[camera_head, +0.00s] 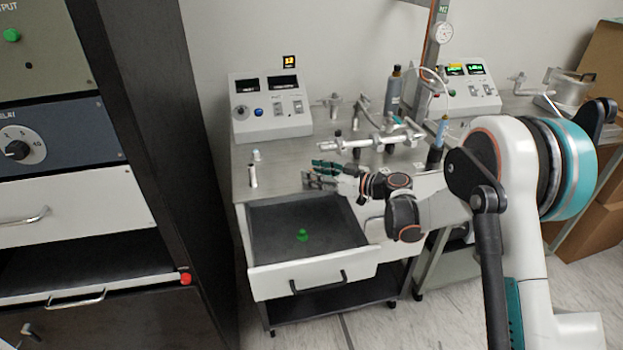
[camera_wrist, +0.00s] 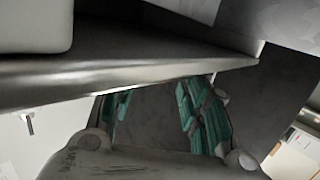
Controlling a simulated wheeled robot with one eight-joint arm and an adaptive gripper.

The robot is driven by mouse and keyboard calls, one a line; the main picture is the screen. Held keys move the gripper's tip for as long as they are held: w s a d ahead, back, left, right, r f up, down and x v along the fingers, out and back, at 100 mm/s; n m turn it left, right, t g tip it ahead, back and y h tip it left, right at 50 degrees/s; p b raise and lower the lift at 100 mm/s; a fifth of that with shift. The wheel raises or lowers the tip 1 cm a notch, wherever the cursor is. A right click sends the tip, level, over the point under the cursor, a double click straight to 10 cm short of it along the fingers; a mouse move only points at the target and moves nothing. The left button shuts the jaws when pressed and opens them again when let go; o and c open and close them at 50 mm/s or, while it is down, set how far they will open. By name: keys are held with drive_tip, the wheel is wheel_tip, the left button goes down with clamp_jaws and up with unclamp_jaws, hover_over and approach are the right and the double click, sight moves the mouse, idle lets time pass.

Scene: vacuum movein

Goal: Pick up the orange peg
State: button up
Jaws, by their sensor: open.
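I cannot make out an orange peg in either view. A small green peg (camera_head: 303,235) stands in the open drawer (camera_head: 262,222) of the bench. My gripper (camera_head: 313,173) is open, above the front part of the benchtop and the back of the drawer, with its fingers pointing left. In the wrist view its teal fingers stand apart (camera_wrist: 160,108), with nothing seen between them but a dark surface. A metal edge (camera_wrist: 120,75) crosses close in front of the fingers.
Two small pale cylinders stand on the benchtop (camera_head: 280,178) at its left. Control boxes (camera_head: 270,122) and metal vacuum tubing (camera_head: 372,141) stand behind.

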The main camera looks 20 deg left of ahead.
drive_tip(key=c, duration=0.8)
